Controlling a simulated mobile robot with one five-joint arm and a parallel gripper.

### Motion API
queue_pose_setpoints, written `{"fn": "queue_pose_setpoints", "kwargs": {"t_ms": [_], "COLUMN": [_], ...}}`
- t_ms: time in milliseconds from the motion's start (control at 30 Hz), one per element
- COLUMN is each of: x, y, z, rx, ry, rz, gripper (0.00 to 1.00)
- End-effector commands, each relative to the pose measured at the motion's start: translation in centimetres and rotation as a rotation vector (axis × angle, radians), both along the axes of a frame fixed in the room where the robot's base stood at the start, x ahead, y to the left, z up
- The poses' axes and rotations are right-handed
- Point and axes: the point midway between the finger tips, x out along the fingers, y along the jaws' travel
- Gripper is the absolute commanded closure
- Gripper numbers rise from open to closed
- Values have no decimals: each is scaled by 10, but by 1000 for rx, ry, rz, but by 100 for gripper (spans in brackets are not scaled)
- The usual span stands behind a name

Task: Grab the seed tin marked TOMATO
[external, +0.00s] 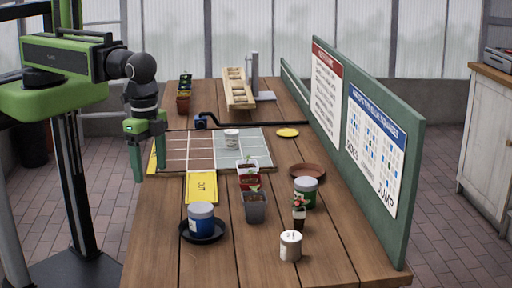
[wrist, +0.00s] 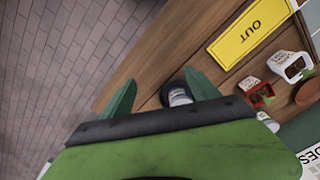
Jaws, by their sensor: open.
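Several tins stand on the wooden table, and I cannot read TOMATO on any of them. A blue tin with a pale label (external: 201,220) sits on a dark saucer at the front left; it also shows in the wrist view (wrist: 180,96), partly hidden by my gripper. A green tin with a pale lid (external: 306,193) stands to the right. A white tin (external: 291,246) is at the front, and a small white tin (external: 231,138) is on the grid board. My gripper (external: 149,165) is open and empty, above the table's left edge. In the wrist view its fingers (wrist: 161,88) appear either side of the blue tin, still apart from it.
A yellow OUT card (external: 201,188) lies behind the blue tin. A grey pot (external: 254,207), seedling pots (external: 299,215) and a brown saucer (external: 307,171) crowd the middle and right. A green notice panel (external: 408,165) walls the right side.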

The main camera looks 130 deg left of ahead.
Motion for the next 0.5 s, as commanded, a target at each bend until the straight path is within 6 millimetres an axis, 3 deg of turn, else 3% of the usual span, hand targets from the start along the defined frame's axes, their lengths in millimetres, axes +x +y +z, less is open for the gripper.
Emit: {"fn": "queue_pose_setpoints", "kwargs": {"t_ms": [33, 267, 500], "x": [24, 128, 270], "y": [1, 14, 50], "z": [0, 7, 27], "rx": [3, 19, 34], "ry": [-7, -43, -86], "rz": [49, 296, 548], "gripper": [30, 30, 30]}}
